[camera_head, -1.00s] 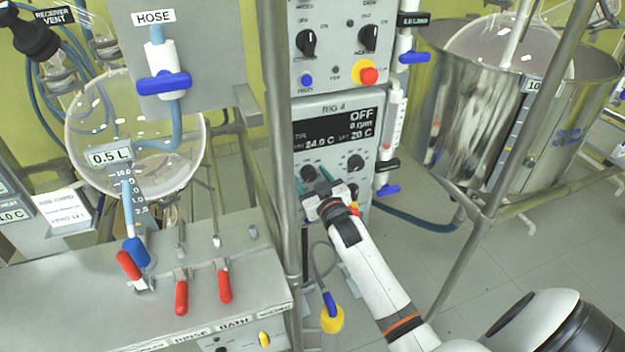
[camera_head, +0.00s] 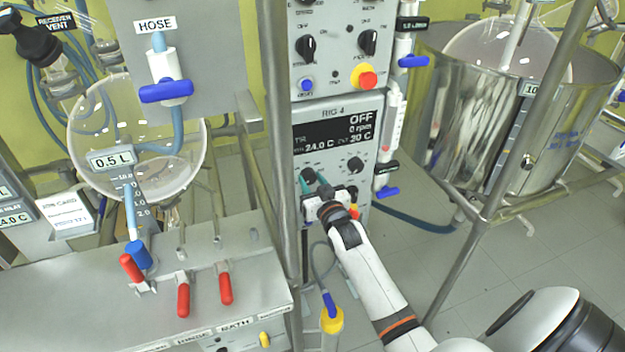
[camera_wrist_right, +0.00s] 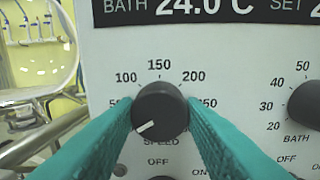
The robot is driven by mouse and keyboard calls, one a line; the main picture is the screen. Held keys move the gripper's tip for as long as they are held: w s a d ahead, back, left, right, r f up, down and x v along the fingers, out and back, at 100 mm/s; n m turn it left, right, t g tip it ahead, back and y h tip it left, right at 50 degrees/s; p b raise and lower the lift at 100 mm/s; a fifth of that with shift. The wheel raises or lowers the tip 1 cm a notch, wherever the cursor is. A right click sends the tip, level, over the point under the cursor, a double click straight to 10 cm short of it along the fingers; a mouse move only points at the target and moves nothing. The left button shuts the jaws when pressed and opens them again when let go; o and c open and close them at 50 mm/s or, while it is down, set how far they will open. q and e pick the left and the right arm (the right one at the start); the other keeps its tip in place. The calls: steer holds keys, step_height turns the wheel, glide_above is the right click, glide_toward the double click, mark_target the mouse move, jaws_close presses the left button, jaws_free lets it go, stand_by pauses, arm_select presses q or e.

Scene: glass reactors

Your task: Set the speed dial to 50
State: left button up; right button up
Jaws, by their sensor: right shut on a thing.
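The black speed dial (camera_wrist_right: 160,108) sits on the white panel of RIG 4, with a scale from 50 to 250 around it. Its white pointer line points to the lower left, below the 50 mark, which a finger partly covers. My right gripper (camera_wrist_right: 158,118) has its teal fingers on either side of the dial and is shut on it. In the head view, my right gripper (camera_head: 316,180) is at the lower left of the control panel (camera_head: 335,105). The display (camera_head: 340,132) reads OFF and 0 rpm. My left gripper is not in view.
The bath dial (camera_wrist_right: 304,103) is close to the right of the speed dial. A red and yellow stop button (camera_head: 366,77) is on the panel above. A metal post (camera_head: 277,140) stands left of the panel. Blue-handled valves (camera_head: 387,192) are to its right.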

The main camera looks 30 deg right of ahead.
steer(key=m+p, duration=0.1)
steer(key=m, duration=0.2)
steer(key=shift+f+m+p, duration=0.1)
steer(key=shift+m+p, duration=0.45)
steer(key=shift+m, duration=1.15)
steer(key=o, duration=1)
steer(key=shift+s, duration=0.15)
steer(key=s, duration=0.4)
steer(key=s+a, duration=0.1)
steer(key=s, duration=0.2)
steer(key=s+a, duration=0.1)
steer(key=s, duration=0.3)
steer(key=shift+s+a+f, duration=0.15)
steer(key=shift+s+a, duration=0.05)
steer(key=shift+s, duration=0.1)
steer(key=shift+f, duration=0.1)
